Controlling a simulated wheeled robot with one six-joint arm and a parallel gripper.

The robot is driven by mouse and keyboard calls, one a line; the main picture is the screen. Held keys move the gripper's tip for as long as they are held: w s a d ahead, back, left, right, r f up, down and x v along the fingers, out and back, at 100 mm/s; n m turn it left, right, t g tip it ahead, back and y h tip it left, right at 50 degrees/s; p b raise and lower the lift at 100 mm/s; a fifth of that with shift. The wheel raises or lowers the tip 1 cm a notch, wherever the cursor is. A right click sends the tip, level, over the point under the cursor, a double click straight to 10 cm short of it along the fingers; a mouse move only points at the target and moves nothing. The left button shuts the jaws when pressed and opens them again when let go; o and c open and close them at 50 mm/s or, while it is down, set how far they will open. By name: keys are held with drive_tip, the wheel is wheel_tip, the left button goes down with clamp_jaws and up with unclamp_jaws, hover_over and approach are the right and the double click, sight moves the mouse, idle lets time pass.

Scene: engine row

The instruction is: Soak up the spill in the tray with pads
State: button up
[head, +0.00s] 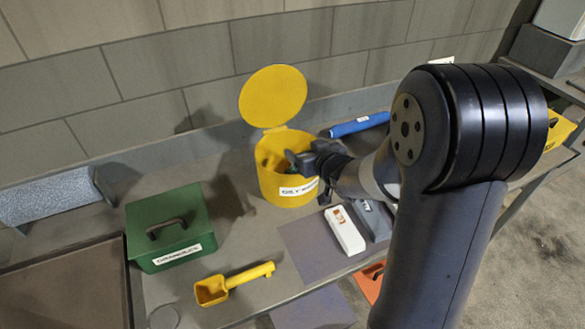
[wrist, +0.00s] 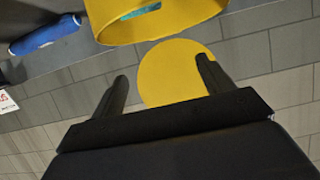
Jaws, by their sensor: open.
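My gripper (head: 296,160) is at the mouth of a yellow bin (head: 281,185) whose round lid (head: 273,95) stands open. In the wrist view my gripper (wrist: 163,70) has its two fingers apart with nothing between them. The bin (wrist: 150,28) is at the top of that view, with a bit of teal showing inside; I cannot tell what it is. A brown tray (head: 70,285) is at the lower left of the head view, partly cut off. No spill can be made out on its visible part. A grey speckled block (head: 55,203), perhaps pads, sits behind the tray.
A green lidded box (head: 168,232) labelled granules stands beside the tray, with a yellow scoop (head: 235,283) in front. A blue roll (head: 359,125) lies right of the bin. A white item (head: 345,230) lies near the front edge. The wall is close behind.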

drive_tip(key=v, duration=1)
drive_tip(key=shift+p, duration=0.3)
drive_tip(key=shift+s, duration=0.1)
drive_tip(key=w+r+p+x, duration=0.1)
drive_tip(key=r+x, duration=0.1)
drive_tip(key=x, duration=0.8)
drive_tip(key=shift+p, duration=0.3)
drive_tip(key=shift+s+a+r, duration=0.1)
drive_tip(key=shift+s, duration=0.05)
